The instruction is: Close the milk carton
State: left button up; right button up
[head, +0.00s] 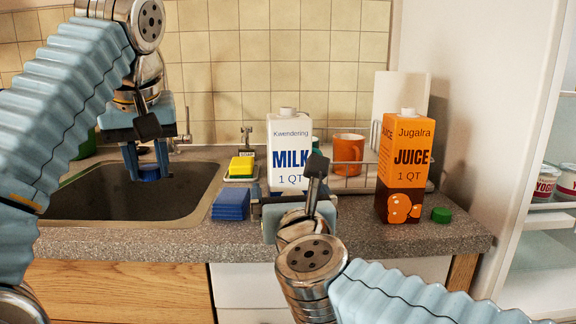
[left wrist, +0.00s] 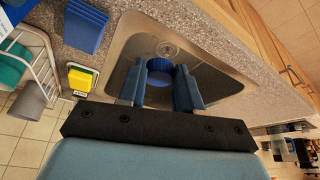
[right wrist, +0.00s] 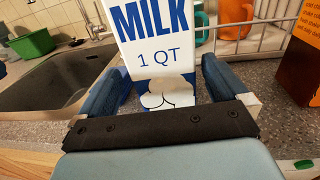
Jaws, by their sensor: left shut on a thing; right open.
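The white milk carton (head: 288,142) stands upright on the counter, with a bare white spout (head: 288,110) on top. A round blue cap (left wrist: 163,75) is between the fingers of my left gripper (head: 147,163), which is shut on it and holds it over the sink; the cap also shows in the head view (head: 149,173). My right gripper (right wrist: 163,85) is open, with its fingers on either side of the milk carton's lower part in the right wrist view. I cannot tell whether they touch it. The carton's base is partly hidden in the head view.
An orange juice carton (head: 407,150) and a green cap (head: 441,215) are to the right. Blue sponges (head: 230,205) lie left of the milk. A yellow sponge (head: 242,166), a soap bottle and an orange mug (head: 349,147) are behind. The sink (head: 100,205) is at left.

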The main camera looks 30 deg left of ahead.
aim_at(288, 180)
pick_arm(q)
jog(key=shift+r, duration=0.1)
pick_arm(e)
jog(key=shift+w+a, duration=0.25)
jog(key=shift+w, duration=0.1)
pick_arm(q)
jog(key=shift+r+p, duration=0.9)
jog(key=shift+r, duration=0.05)
pick_arm(e)
jog(key=x, duration=0.5)
jog(key=shift+w+f, duration=0.2)
jog(key=c, duration=1.8)
jog(key=shift+r, duration=0.15)
jog(key=shift+c, duration=0.2)
jog(key=shift+d, duration=0.1)
